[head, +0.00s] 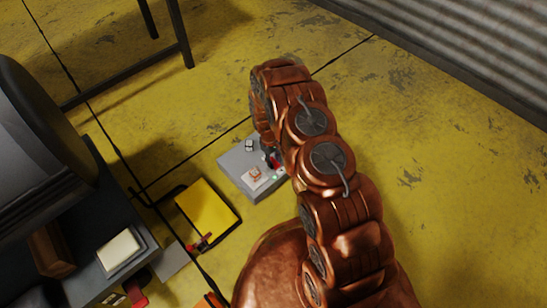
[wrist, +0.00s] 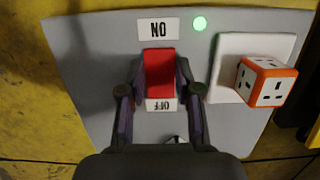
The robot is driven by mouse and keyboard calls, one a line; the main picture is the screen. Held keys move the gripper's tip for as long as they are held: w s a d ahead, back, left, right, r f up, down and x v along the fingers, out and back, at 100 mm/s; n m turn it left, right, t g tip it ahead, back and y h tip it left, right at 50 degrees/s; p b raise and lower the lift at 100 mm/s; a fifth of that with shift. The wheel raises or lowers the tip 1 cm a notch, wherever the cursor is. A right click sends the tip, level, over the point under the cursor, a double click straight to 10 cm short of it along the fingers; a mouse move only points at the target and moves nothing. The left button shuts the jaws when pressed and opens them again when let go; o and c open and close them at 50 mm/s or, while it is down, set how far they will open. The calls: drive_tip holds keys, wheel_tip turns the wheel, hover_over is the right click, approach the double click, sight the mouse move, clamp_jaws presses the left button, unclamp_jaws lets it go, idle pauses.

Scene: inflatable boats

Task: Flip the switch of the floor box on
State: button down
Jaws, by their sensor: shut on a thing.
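The grey floor box (head: 238,161) lies on the yellow floor, left of my arm in the head view. In the wrist view its top plate (wrist: 85,60) fills most of the picture. The red switch (wrist: 159,72) sits between an upside-down ON label (wrist: 158,27) above and an OFF label (wrist: 162,105) below. My gripper (wrist: 160,68) is shut on the red switch, one finger on each side. A round green light (wrist: 199,23) glows beside the ON label. In the head view my arm largely hides the gripper and switch.
An orange-and-white cube plug (wrist: 266,81) sits in a white socket plate on the box's right in the wrist view. A yellow case (head: 207,206) lies near the box. A dark bench (head: 92,285) stands at left. Floor to the right is clear up to the corrugated wall (head: 480,50).

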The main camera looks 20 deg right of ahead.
drive_tip(key=shift+s+t+p, duration=0.15)
drive_tip(key=shift+t+p, duration=0.2)
drive_tip(key=shift+t, duration=0.05)
drive_tip(key=c, duration=0.8)
unclamp_jaws()
drive_tip(key=shift+r, duration=0.1)
wheel_tip(320, 180, up, 12)
drive_tip(key=w, duration=0.1)
drive_tip(key=shift+w+a, duration=0.25)
